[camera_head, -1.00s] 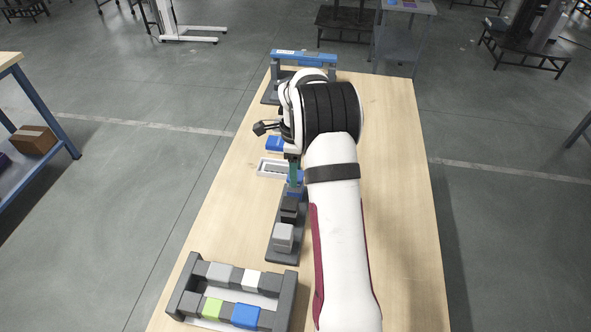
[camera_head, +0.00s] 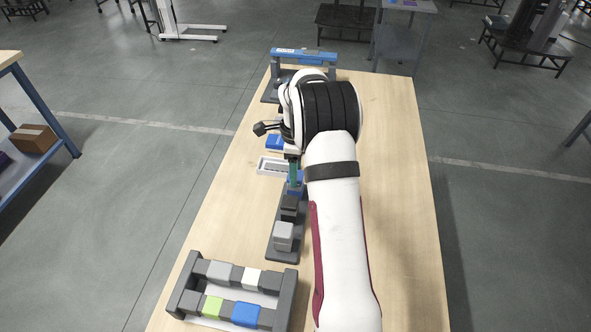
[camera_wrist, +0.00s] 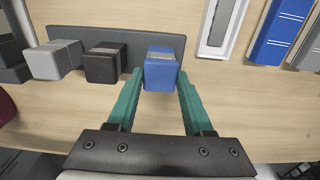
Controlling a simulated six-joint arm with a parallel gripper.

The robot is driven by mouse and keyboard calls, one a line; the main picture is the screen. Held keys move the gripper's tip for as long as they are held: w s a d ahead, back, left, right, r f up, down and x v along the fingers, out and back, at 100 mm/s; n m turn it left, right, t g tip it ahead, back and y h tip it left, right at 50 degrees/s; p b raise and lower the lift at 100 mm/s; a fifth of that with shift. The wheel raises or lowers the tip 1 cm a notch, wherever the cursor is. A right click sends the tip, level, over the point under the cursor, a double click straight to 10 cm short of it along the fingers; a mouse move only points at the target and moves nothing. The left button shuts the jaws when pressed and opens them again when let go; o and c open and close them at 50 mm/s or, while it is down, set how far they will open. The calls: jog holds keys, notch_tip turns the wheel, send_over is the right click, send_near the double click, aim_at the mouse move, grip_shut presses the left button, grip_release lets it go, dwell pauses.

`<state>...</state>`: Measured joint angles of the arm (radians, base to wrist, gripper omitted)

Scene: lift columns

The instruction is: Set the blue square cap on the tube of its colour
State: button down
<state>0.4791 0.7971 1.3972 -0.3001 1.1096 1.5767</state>
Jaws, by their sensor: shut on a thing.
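The blue square cap (camera_wrist: 160,74) is between the green fingers of my gripper (camera_wrist: 160,84) in the wrist view, with a grey patch on its upper face. My gripper is shut on it. The cap (camera_head: 297,188) also shows in the head view, partly hidden by my arm. It is at the far end of a dark rack (camera_head: 284,256); I cannot tell whether it touches the rack. In the front frame (camera_head: 180,291), a blue block (camera_head: 245,314) sits in a row of coloured blocks; I cannot tell whether it is the blue tube.
A black block (camera_wrist: 105,63) and a grey block (camera_wrist: 56,60) stand beside the cap along the rack. A white tray (camera_head: 262,165) and a blue item (camera_head: 274,143) lie farther back. A blue-topped stand (camera_head: 303,56) is at the far end. The table's right side (camera_head: 405,210) is clear.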

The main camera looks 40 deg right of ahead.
jog(key=shift+c, duration=1.1)
grip_release()
jog(key=shift+o, duration=0.3)
